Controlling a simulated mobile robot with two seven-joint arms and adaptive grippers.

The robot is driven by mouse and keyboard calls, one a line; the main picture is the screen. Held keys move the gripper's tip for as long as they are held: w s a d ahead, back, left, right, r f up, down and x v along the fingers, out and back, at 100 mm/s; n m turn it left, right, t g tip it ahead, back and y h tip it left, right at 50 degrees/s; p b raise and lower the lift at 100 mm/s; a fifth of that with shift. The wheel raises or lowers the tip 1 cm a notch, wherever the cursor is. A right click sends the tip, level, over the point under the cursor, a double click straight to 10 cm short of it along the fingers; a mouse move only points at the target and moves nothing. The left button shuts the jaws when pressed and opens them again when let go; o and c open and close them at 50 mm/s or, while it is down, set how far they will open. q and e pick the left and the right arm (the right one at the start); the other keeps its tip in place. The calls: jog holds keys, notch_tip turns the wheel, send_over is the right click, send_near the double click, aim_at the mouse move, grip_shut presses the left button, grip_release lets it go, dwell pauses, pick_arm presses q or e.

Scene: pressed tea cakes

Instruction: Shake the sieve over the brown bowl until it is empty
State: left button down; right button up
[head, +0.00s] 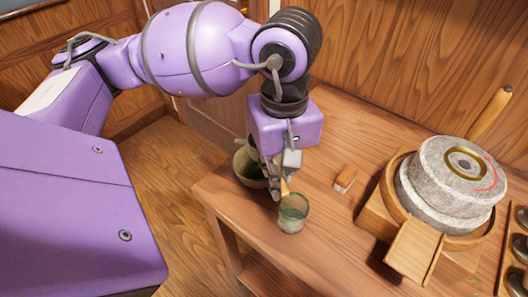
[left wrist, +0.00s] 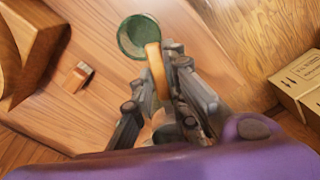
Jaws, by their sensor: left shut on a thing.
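The sieve (head: 292,214) is a small round cup with a green rim and a wooden handle. My left gripper (head: 279,184) is shut on that handle and points down over the table's left part. In the left wrist view the sieve (left wrist: 138,37) shows green inside, beyond the fingertips of my left gripper (left wrist: 157,68); how much it holds I cannot tell. The brown bowl (head: 241,163), dark green inside, stands behind my gripper near the table's left edge and is partly hidden. In the head picture the sieve is right of and nearer than the bowl. My right gripper is out of view.
A grey stone mill (head: 440,190) on a wooden base with a spout stands to the right. A small brown-and-white brush-like block (head: 345,179) lies between. Dark round things (head: 522,217) line the right edge. A cardboard box (left wrist: 300,85) shows beyond the table.

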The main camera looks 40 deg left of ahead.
pick_arm(q)
jog(key=shift+w+r+p, duration=0.15)
jog(key=shift+r+p, duration=0.3)
jog(key=shift+r, duration=0.45)
jog(key=shift+r+p, duration=0.65)
jog(key=shift+r, duration=1)
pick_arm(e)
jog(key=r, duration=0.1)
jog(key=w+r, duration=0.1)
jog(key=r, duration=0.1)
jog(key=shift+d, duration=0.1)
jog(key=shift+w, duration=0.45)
